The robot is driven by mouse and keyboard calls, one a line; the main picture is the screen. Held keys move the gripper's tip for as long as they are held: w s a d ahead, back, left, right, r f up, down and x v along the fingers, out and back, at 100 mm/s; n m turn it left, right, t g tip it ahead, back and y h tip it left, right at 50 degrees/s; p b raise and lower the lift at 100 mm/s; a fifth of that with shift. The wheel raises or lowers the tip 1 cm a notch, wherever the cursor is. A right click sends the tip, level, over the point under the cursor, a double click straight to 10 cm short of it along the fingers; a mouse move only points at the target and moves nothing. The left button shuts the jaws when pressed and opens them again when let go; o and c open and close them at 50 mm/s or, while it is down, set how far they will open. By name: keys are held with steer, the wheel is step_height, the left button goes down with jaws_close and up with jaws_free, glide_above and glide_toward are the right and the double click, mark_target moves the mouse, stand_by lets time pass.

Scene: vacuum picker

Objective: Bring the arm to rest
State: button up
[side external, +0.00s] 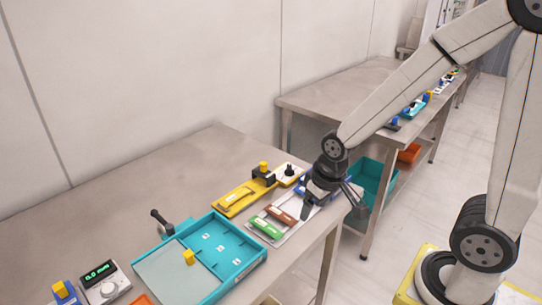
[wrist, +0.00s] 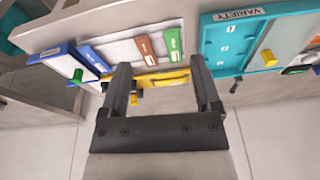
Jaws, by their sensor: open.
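My gripper (side external: 326,200) hangs at the end of the arm over the right part of the near table, beside a pale tray. In the wrist view my gripper (wrist: 164,78) shows two dark fingers spread wide, with nothing held between them. Beyond the fingers lie a green block (wrist: 173,45) and a brown block (wrist: 146,48) on the pale tray (wrist: 118,49). The same green block (side external: 266,228) and brown block (side external: 281,215) show in the side view. The gripper partly hides a blue item (side external: 303,186) behind it.
A teal compartment tray (side external: 262,257) with a yellow knob (side external: 189,257) stands on the near table (side external: 100,215). A yellow fixture (side external: 240,197) lies behind the pale tray. A dial device (side external: 104,283) is at front left. A second table (side external: 345,85) stands behind, with teal and orange bins below.

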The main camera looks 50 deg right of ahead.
steer(key=shift+s+a+f+n, duration=0.15)
steer(key=shift+s+n, duration=0.35)
steer(key=shift+s, duration=0.5)
